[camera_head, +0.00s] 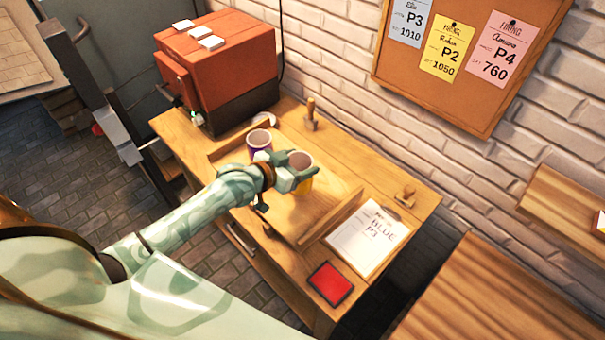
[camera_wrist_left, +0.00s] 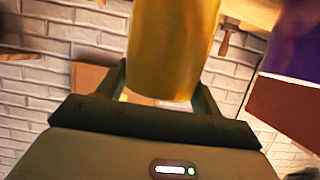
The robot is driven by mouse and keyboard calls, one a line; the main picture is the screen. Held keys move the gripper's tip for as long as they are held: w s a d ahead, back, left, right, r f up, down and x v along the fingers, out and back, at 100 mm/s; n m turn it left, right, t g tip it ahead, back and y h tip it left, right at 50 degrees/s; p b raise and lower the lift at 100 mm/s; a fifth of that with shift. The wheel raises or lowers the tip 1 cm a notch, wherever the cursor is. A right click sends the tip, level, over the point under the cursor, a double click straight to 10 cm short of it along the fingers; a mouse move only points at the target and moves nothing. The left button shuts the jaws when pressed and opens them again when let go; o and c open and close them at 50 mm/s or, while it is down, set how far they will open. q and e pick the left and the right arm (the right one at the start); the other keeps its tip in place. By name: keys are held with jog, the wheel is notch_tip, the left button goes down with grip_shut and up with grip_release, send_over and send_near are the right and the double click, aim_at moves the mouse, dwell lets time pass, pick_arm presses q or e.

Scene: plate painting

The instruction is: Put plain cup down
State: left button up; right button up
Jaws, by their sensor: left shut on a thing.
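A plain yellow cup (camera_head: 304,187) is at the middle of the wooden table, upright, with its brown inside showing. My left gripper (camera_head: 299,172) reaches in from the left and is shut on it. In the left wrist view the yellow cup (camera_wrist_left: 172,48) stands between my left gripper's two fingers (camera_wrist_left: 161,88). I cannot tell whether the cup's base touches the wood below. A purple cup (camera_head: 259,150) stands just left of and behind the yellow one; it also shows at the right edge of the wrist view (camera_wrist_left: 300,42). My right gripper is not in view.
The wooden table (camera_head: 415,200) holds a red-orange box machine (camera_head: 225,55) at the back left. A white card reading "BLUE P3" (camera_head: 367,238) and a red pad (camera_head: 330,283) lie front right. Wooden strips (camera_head: 330,217) edge the middle area.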

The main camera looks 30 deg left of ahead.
pick_arm(q)
jog(key=shift+w+d+f, duration=0.1)
jog(key=shift+d+f, duration=0.1)
jog(key=shift+d, duration=0.05)
jog(key=f, duration=0.2)
jog(key=f+b, duration=0.1)
jog(key=shift+d+f, duration=0.25)
jog(key=shift+f, duration=0.15)
jog(key=o, duration=1.5)
jog(key=p+v, duration=0.2)
jog(key=v, duration=1)
